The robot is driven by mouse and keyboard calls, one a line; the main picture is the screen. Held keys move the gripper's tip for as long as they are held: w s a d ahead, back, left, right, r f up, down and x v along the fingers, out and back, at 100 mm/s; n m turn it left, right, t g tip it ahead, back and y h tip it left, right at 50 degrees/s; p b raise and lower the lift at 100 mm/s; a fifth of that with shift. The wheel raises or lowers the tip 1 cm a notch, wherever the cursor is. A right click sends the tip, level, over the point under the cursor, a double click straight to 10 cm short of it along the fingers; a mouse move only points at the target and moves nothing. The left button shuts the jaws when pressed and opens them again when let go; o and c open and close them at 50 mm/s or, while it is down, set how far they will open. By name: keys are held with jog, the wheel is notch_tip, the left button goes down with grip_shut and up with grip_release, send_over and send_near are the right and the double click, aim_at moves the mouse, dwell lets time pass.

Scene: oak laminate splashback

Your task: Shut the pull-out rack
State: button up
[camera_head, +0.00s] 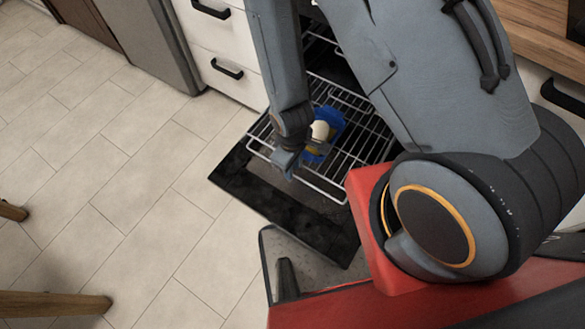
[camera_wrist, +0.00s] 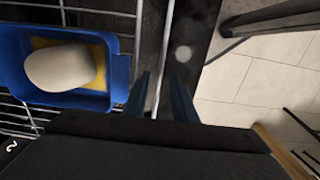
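The pull-out rack (camera_head: 322,190) is a wire rack slid out over a dark, lowered oven door (camera_head: 270,200). A blue dish (camera_head: 336,118) with a pale rounded item (camera_head: 320,130) sits on it. My gripper (camera_head: 287,167) is at the rack's outer front edge. In the wrist view, my gripper's two fingers (camera_wrist: 161,88) are apart, with the rack's front bar (camera_wrist: 164,50) running between them. I cannot tell whether either finger touches the bar. The blue dish (camera_wrist: 118,72) lies just left of the fingers. My arm hides part of the rack and the oven opening.
White drawers (camera_head: 225,50) with black handles stand left of the oven. Tiled floor (camera_head: 130,180) is open to the left. Wooden legs (camera_head: 50,303) show at the lower left. A wooden counter (camera_head: 545,40) is at the upper right.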

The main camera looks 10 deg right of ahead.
jog(key=shift+f, duration=0.8)
grip_shut()
dwell(1.0)
